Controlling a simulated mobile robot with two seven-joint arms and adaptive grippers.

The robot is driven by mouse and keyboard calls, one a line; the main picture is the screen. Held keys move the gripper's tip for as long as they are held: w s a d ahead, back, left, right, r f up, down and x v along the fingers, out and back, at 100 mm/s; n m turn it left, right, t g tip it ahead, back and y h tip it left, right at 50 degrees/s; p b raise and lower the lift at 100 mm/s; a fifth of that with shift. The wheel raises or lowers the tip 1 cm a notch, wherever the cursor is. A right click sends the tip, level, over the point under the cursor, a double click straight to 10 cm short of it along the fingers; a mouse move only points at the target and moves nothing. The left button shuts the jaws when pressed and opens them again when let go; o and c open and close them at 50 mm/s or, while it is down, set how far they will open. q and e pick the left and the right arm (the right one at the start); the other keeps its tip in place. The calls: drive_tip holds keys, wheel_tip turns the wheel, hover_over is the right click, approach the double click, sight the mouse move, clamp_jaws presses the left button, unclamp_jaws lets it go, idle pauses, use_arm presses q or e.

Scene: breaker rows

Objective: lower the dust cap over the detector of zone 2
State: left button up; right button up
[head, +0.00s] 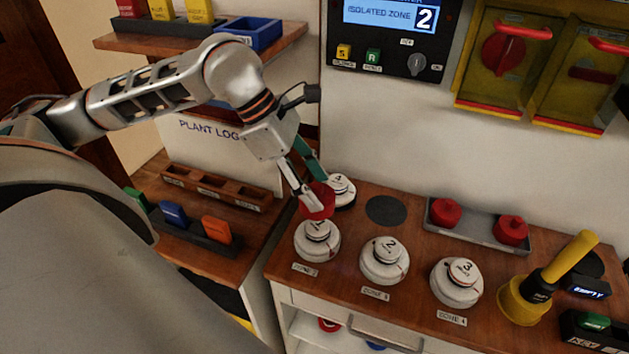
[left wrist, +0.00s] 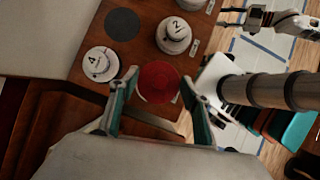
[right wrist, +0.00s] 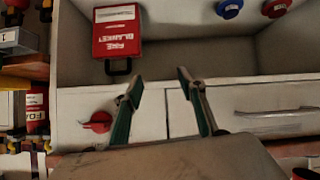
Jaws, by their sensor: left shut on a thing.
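My left gripper (head: 308,192) is shut on a red dust cap (head: 318,201), held above the counter behind the detector marked 1 (head: 317,240) and in front of the detector marked 4 (head: 341,190). The cap also shows between the fingers in the left wrist view (left wrist: 158,82), apart from the detectors marked 4 (left wrist: 101,65) and 2 (left wrist: 174,36). The detector marked 2 (head: 384,261) stands uncovered right of 1; the one marked 3 (head: 457,282) is farther right. Small zone plates lie before the front detectors. My right gripper (right wrist: 155,88) is open and empty, facing drawers.
A grey tray (head: 478,241) holds two more red caps. A yellow-handled tool (head: 560,266) stands at right. A dark round patch (head: 386,210) lies bare on the counter. The panel display (head: 388,14) reads isolated zone 2. A red fire blanket box (right wrist: 117,32) sits on an open shelf.

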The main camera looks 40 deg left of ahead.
sight(323, 226)
drive_tip(key=shift+f, duration=0.15)
use_arm(q)
wheel_tip(323, 226, down, 3)
drive_tip(key=b, duration=0.2)
drive_tip(key=shift+b, duration=0.4)
drive_tip(key=shift+f+b, duration=1.15)
drive_tip(key=shift+f, duration=0.3)
use_arm(e)
drive_tip(key=f, duration=0.5)
drive_tip(key=shift+s+f, duration=0.3)
drive_tip(key=shift+f, duration=0.05)
use_arm(q)
drive_tip(key=shift+b, duration=0.4)
use_arm(e)
drive_tip(key=shift+s+f, duration=0.1)
drive_tip(key=shift+f, duration=0.35)
use_arm(q)
drive_tip(key=shift+f+b, duration=1.25)
drive_tip(key=shift+f, duration=0.25)
use_arm(e)
drive_tip(key=shift+s+f+g, duration=0.15)
drive_tip(key=shift+s+f, duration=0.15)
drive_tip(key=shift+f, duration=0.55)
drive_tip(key=shift+s+f+g, duration=0.15)
drive_tip(key=shift+s+f, duration=0.1)
drive_tip(key=shift+f, duration=0.6)
use_arm(q)
drive_tip(key=o, duration=1)
drive_tip(key=shift+c, duration=0.2)
